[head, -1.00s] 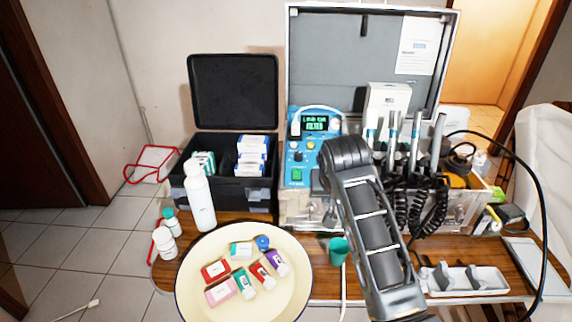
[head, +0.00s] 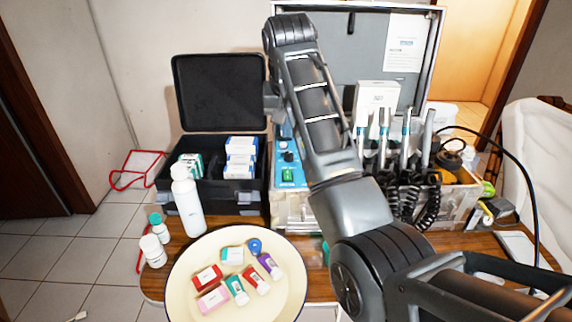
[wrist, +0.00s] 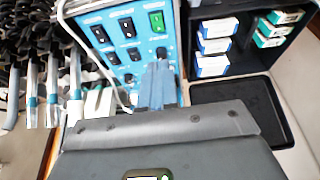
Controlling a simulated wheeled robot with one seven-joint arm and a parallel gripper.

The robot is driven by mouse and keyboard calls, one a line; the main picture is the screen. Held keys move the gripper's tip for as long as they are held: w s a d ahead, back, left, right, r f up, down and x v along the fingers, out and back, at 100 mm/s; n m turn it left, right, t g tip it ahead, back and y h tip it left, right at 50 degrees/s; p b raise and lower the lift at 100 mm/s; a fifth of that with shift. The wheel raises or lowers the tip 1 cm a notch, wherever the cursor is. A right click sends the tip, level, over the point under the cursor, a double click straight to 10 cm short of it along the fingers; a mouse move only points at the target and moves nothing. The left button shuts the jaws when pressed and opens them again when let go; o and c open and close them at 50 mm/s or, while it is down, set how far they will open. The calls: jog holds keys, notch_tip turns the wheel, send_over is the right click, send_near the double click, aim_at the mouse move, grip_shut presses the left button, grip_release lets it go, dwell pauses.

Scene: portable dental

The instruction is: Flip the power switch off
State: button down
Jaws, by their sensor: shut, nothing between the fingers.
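The blue control panel (head: 287,155) of the dental unit is partly hidden behind my arm in the head view. A green switch (head: 287,175) shows low on it. In the wrist view, the panel (wrist: 108,48) holds the green switch (wrist: 157,21) at its top right and several black rocker switches. I cannot tell the green switch's position. My gripper (wrist: 160,64) is shut and empty, its fingers over the panel near a black knob, apart from the green switch in the picture. Contact with the panel cannot be told.
An open black case (head: 235,196) with boxes stands left of the unit. Corded dental handpieces (head: 405,140) stand to the right. A cream basin (head: 182,287) with small boxes and a white bottle (head: 187,205) are in front.

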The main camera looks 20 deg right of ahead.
aim_at(287, 171)
jog(key=shift+f, duration=0.1)
jog(key=x, duration=0.4)
jog(key=p+x, duration=0.1)
jog(key=x, duration=0.8)
jog(key=shift+s+f+p, duration=0.2)
jog(key=shift+f+p, duration=0.15)
jog(key=shift+f, duration=0.2)
